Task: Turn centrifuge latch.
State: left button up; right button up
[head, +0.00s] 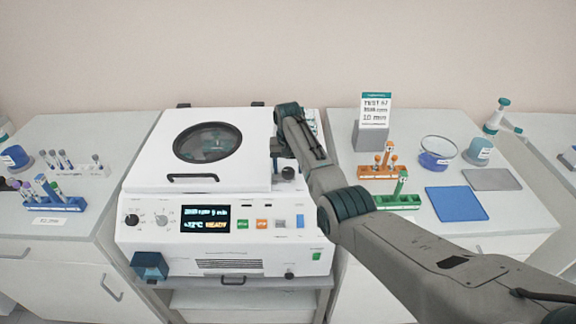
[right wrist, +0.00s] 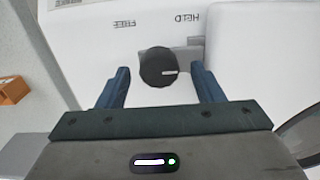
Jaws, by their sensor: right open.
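The white centrifuge (head: 222,215) stands in the middle of the head view with its lid (head: 245,172) down. The latch is a round black knob (right wrist: 158,67) with a white mark pointing right in the right wrist view. The knob also shows beside the lid in the head view (head: 288,173). Upside-down labels FREE (right wrist: 124,24) and HELD (right wrist: 187,18) are printed near it. My right gripper (right wrist: 160,78) is open, with one blue finger on each side of the knob and visible gaps between. My left gripper is not in view.
Right of the centrifuge are an orange rack (head: 377,172), a green rack (head: 397,202), a sign (head: 375,110), a glass bowl (head: 438,153) and a blue mat (head: 456,203). Tube racks (head: 55,203) stand on the left counter. A blue box (head: 150,265) sits at the centrifuge's front left corner.

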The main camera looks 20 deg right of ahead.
jog(key=shift+s+f, duration=0.1)
jog(key=shift+f, duration=0.1)
jog(key=shift+s, duration=0.1)
jog(key=shift+f, duration=0.1)
jog(key=shift+c, duration=0.7)
jog(key=c, duration=0.8)
jog(key=shift+c, duration=0.2)
jog(key=shift+n, duration=0.4)
jog(key=n+p, duration=0.1)
jog(key=n, duration=0.1)
jog(key=shift+n+p, duration=0.3)
jog(key=n+p, duration=0.1)
jog(key=n, duration=0.3)
jog(key=shift+n, duration=0.3)
jog(key=n+p, duration=0.1)
jog(key=n, duration=0.4)
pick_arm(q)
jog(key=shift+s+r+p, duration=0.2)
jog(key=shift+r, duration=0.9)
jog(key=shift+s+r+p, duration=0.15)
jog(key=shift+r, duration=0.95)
pick_arm(e)
jog(key=shift+n, duration=2.4)
